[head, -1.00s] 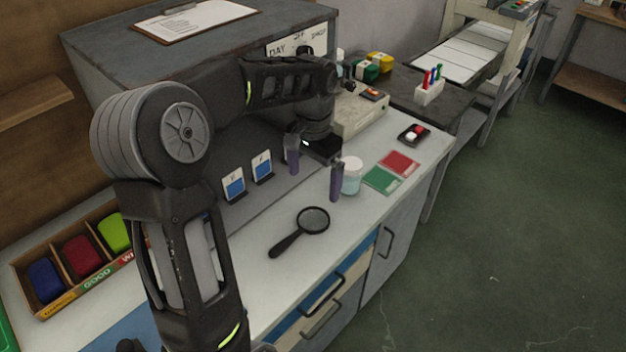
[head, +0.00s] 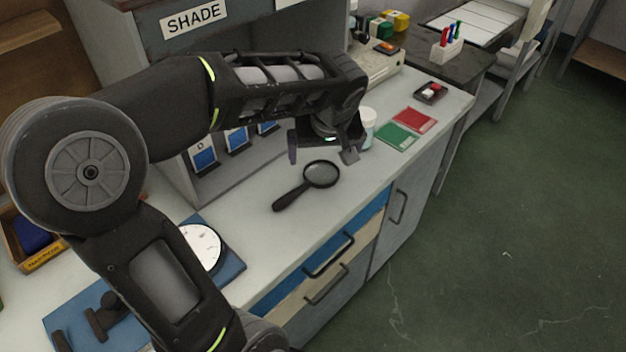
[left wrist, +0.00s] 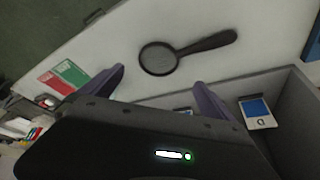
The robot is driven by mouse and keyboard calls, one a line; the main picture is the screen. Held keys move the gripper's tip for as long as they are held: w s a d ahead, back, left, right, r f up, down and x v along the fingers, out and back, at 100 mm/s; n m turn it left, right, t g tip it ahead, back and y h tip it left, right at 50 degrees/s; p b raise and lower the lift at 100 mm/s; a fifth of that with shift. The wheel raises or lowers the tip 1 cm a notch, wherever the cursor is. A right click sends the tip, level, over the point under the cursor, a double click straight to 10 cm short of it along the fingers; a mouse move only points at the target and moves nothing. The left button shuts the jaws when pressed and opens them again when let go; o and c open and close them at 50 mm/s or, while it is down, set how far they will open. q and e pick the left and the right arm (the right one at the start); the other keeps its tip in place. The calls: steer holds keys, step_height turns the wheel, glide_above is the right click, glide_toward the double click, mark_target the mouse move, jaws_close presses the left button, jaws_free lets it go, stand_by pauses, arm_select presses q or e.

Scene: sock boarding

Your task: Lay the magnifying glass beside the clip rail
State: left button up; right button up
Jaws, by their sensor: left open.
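The black magnifying glass (head: 321,174) lies flat on the pale counter, its handle pointing to the lower left in the head view. In the left wrist view the magnifying glass (left wrist: 158,58) lies beyond the fingertips, its handle to the right. My left gripper (head: 322,158) is open and empty above the counter, just behind the lens in the head view. Its two purple fingers also show in the left wrist view (left wrist: 160,82), apart from the glass. I cannot make out a clip rail for certain in either view. My right gripper is not in view.
A grey cabinet (head: 177,60) marked SHADE stands behind, with blue-and-white cards (head: 204,158) in its opening. A white jar (head: 368,128), a green card (head: 397,137) and a red card (head: 415,119) are to the right. A blue board (head: 228,268) with a white dial lies left.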

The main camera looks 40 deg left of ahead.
mark_target(322, 170)
arm_select(q)
steer(key=shift+x, duration=1.3)
steer(key=x, duration=0.5)
steer(key=shift+w+d+f, duration=0.1)
steer(key=shift+w, duration=0.2)
steer(key=c, duration=1.7)
step_height(322, 170, up, 10)
steer(key=shift+r+p, duration=0.1)
steer(key=shift+p, duration=0.3)
